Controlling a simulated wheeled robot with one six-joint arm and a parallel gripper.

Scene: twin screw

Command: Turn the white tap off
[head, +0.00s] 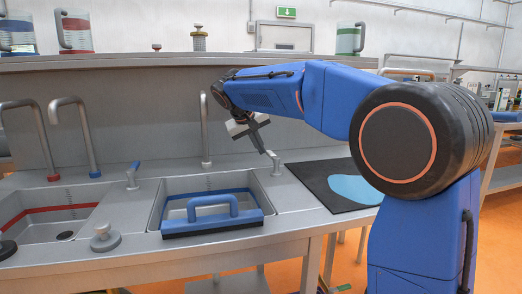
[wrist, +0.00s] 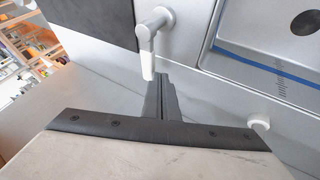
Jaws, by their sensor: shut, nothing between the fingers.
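The white tap's spout (head: 205,130) stands upright behind the right sink, with a white ring at its base. A small white lever handle (head: 276,163) stands at the sink's right rear corner. In the wrist view the lever (wrist: 153,35) shows at top centre, its arm reaching toward my fingers. My gripper (head: 265,152) is shut and empty, tilted down just behind the lever. In the wrist view its fingertips (wrist: 160,78) are right by the lever's white tip; I cannot tell whether they touch. A white round base (wrist: 259,123) shows at the right.
A blue lever (head: 132,175) and red-based (head: 52,176) and blue-based (head: 95,172) spouts stand left. A dark mat (head: 325,180) with a light-blue patch lies right of the lever. A shelf (head: 150,62) runs above.

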